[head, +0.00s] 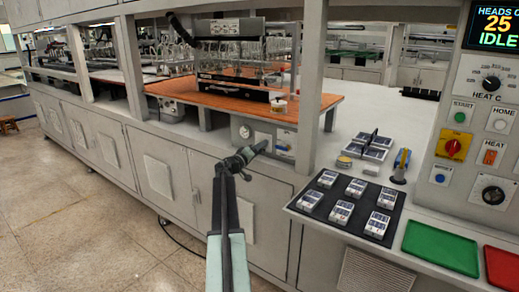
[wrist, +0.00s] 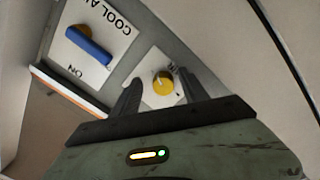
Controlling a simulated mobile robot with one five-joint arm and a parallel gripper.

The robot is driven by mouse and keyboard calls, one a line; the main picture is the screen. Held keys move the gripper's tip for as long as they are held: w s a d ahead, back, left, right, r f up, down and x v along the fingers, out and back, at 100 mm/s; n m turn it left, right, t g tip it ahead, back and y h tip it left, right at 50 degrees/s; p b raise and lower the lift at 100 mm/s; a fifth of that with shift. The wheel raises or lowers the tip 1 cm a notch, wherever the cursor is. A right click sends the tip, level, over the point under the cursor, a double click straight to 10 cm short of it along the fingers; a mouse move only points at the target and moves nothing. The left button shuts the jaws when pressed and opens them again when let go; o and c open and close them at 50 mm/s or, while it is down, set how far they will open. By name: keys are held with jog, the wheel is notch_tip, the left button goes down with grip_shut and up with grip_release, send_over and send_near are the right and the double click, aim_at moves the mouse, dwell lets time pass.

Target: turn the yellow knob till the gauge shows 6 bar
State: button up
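The yellow knob (wrist: 163,84) sits on a white plate in the wrist view, with a pale pointer mark on its face. My gripper (wrist: 159,78) is open, with one finger on each side of the knob in the picture. I cannot tell whether either finger touches it. In the head view my gripper (head: 260,148) is at the grey panel below the orange bench, and the knob is not clearly made out there. A round dial (head: 245,131), likely the gauge, is left of the gripper in the head view; its reading is too small to tell.
A blue handle (wrist: 88,45) on a plate marked "COOL A..." and "ON" lies left of the knob. The orange bench (head: 305,106) overhangs the panel. A console with a red switch (head: 453,148) and a black mat (head: 316,208) with several packs are to the right.

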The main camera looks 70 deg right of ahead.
jog(key=shift+w+a, duration=0.1)
jog(key=shift+w, duration=0.1)
jog(key=shift+a, duration=0.15)
jog(key=v, duration=0.7)
jog(key=shift+a, duration=0.2)
jog(key=shift+w, duration=0.1)
